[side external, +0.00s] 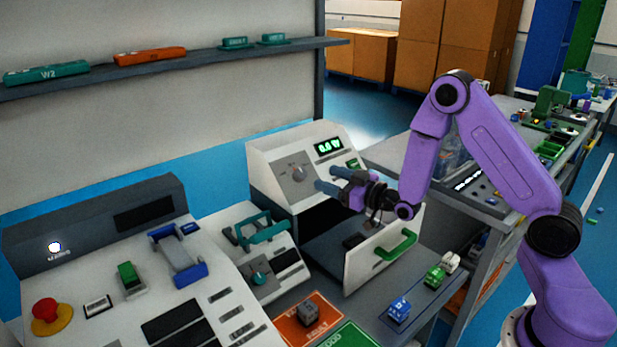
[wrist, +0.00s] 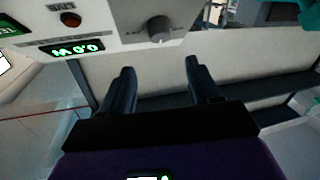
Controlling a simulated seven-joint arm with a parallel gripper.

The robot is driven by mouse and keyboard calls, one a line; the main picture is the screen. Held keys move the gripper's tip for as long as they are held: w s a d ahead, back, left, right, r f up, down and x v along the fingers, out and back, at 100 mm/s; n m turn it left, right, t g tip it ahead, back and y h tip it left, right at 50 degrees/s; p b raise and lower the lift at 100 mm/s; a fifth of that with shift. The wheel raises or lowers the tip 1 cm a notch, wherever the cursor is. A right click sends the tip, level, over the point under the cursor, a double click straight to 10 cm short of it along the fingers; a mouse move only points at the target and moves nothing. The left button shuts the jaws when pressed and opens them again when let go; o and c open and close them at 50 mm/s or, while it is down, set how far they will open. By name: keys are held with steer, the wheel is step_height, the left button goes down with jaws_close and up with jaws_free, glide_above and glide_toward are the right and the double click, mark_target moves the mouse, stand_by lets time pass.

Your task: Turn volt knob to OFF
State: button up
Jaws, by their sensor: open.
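The volt knob is a round grey knob (side external: 297,172) on the sloped front panel of a white test box (side external: 262,160). It also shows in the wrist view (wrist: 160,30), upside down at the top centre, beyond the fingertips. Its setting is too small to read. A green-lit display (side external: 328,147) sits up and right of it in the side view. My gripper (side external: 328,180) is open and empty, just right of the knob and apart from it. In the wrist view its two dark fingers (wrist: 160,68) stand wide apart, with the knob between their lines.
Below my gripper is an open compartment with a white door (side external: 372,255) and green handle (side external: 398,245). A console with a red button (side external: 45,311) stands at left. Small blocks (side external: 399,309) lie on the bench at front right. A shelf (side external: 200,62) runs above.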

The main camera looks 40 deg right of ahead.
mark_target(304, 175)
steer(key=shift+f+x, duration=0.3)
steer(key=shift+x, duration=0.95)
steer(key=shift+f+x, duration=0.25)
steer(key=shift+x, duration=1.05)
steer(key=shift+f+x, duration=0.3)
steer(key=shift+x, duration=0.95)
steer(key=c, duration=1)
